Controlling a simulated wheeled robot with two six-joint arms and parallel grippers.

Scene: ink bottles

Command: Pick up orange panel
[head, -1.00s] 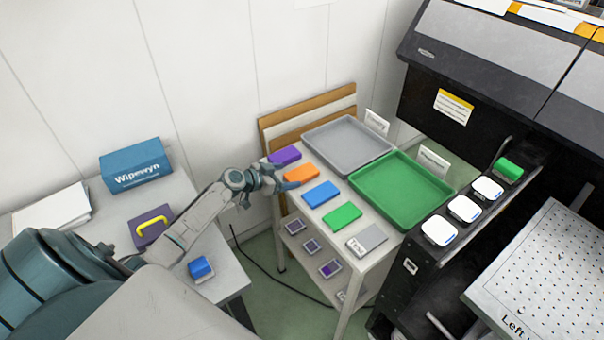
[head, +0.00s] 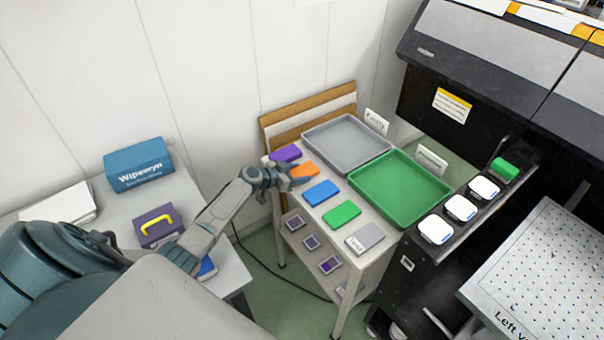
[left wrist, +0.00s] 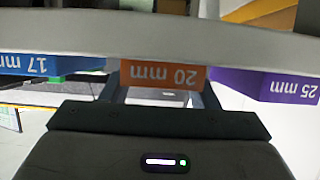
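The orange panel (head: 305,170) lies on the top of the white cart, between the purple panel (head: 285,153) and the blue panel (head: 321,192). My left gripper (head: 295,181) is at its near-left end and hides part of that end. In the left wrist view the orange panel (left wrist: 163,75) shows its "20 mm" face between the two fingers (left wrist: 162,92). The fingers are spread, one on each side of it; whether they touch it I cannot tell. The blue panel reads "17 mm" (left wrist: 40,65) and the purple one "25 mm" (left wrist: 270,85). My right gripper is not in view.
A green panel (head: 342,215) and a grey one (head: 365,237) lie farther along the cart. A grey tray (head: 347,143) and a green tray (head: 400,188) fill its far side. A black machine (head: 500,70) stands at the right. A side table holds a blue box (head: 138,165).

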